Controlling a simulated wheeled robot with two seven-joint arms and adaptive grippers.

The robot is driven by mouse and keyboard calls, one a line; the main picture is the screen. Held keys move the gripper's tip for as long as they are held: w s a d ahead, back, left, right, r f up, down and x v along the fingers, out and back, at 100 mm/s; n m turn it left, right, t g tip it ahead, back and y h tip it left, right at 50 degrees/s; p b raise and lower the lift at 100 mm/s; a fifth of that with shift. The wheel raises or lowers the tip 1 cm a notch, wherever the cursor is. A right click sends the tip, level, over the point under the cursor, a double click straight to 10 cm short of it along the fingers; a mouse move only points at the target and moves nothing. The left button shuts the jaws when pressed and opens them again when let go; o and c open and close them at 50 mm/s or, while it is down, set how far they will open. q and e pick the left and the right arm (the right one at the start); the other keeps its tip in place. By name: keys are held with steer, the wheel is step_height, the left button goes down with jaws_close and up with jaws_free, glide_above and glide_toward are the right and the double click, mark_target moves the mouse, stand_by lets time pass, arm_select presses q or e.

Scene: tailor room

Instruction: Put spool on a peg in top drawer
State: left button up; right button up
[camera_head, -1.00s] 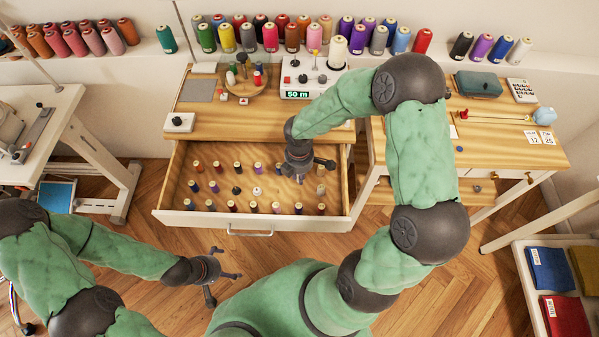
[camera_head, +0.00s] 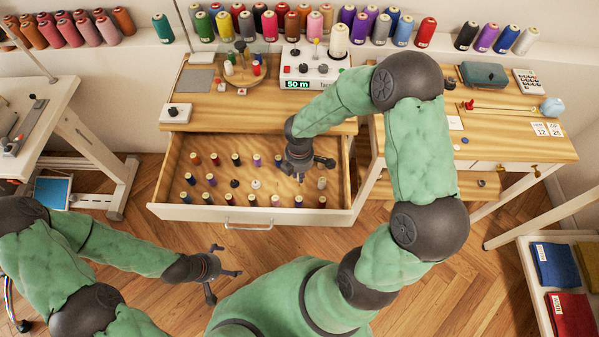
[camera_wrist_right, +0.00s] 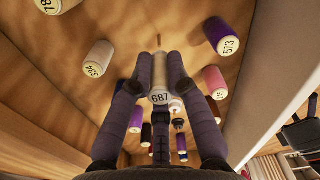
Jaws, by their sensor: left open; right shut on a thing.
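The spool (camera_wrist_right: 160,97), pale with a cream top marked 687, is held upright between the fingers of my right gripper (camera_wrist_right: 160,80). In the head view my right gripper (camera_head: 305,172) is inside the open top drawer (camera_head: 185,212), toward its right side; the held spool is mostly hidden there. A thin bare peg (camera_wrist_right: 158,40) stands on the drawer floor just beyond the held spool. I cannot tell whether the spool's lower end touches the floor or a peg. My left gripper (camera_head: 222,275) is open and empty, in front of the drawer and below its handle.
Several colored spools stand in rows in the drawer, including a pink one (camera_wrist_right: 214,82) and a purple one (camera_wrist_right: 220,36) near the held spool. A control box (camera_head: 305,72) sits on the tabletop behind.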

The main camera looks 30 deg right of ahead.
steer(key=shift+f, duration=0.2)
steer(key=shift+f+b, duration=1.3)
steer(key=shift+f, duration=0.4)
stand_by(0.4)
steer(key=shift+f+b, duration=0.35)
steer(key=shift+f, duration=0.15)
steer(key=o, duration=0.8)
steer(key=shift+c, duration=0.2)
step_height(320, 180, up, 12)
